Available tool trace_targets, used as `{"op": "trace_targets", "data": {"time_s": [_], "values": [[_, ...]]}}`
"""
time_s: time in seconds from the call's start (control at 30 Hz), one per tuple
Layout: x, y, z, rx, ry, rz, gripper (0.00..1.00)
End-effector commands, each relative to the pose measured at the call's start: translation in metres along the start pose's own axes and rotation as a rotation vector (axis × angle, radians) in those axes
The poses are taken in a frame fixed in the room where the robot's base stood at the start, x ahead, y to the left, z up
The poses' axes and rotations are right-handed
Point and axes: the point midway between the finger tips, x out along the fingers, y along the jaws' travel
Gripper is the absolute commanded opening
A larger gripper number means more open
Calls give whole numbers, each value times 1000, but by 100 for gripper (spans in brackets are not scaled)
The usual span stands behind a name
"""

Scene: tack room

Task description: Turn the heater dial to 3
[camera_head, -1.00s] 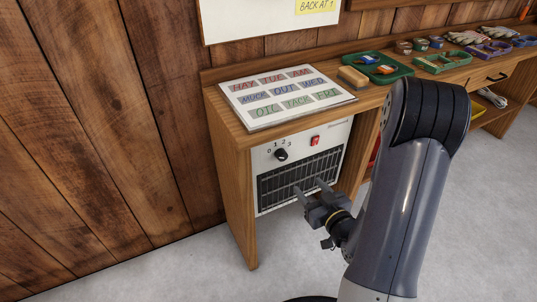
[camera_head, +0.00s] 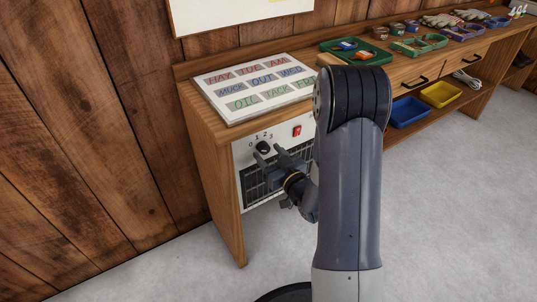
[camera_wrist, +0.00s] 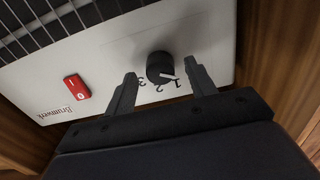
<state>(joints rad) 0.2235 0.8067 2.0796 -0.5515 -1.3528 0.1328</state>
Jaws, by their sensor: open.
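The heater (camera_head: 243,160) is a white panel with a dark grille, set under the left end of the bench. Its round black dial (camera_head: 263,147) has the printed numbers 0, 1, 2, 3 above it. My gripper (camera_head: 269,156) is open in front of the panel. In the wrist view its fingers stand on either side of the dial, with a gap at each side. The right finger hides the 0.
A red rocker switch (camera_head: 297,131) sits right of the dial; the wrist view shows it left of my fingers (camera_wrist: 77,87). A lettered board (camera_head: 260,87) lies on the bench above. Blue (camera_head: 408,112) and yellow (camera_head: 441,95) bins stand on the lower shelf. The floor in front is clear.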

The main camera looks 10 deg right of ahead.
Motion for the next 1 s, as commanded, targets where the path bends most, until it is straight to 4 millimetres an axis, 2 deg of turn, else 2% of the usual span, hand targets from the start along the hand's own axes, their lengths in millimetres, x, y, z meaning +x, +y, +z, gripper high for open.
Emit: {"op": "trace_targets", "data": {"time_s": [0.1, 0.37, 0.9, 1.0], "values": [[6, -1, 0, 0, -1, -1, 53], [7, 0, 0, 0, -1, 0, 53], [7, 0, 0, 0, -1, 0, 9], [7, 0, 0, 1, -1, 0, 8]]}}
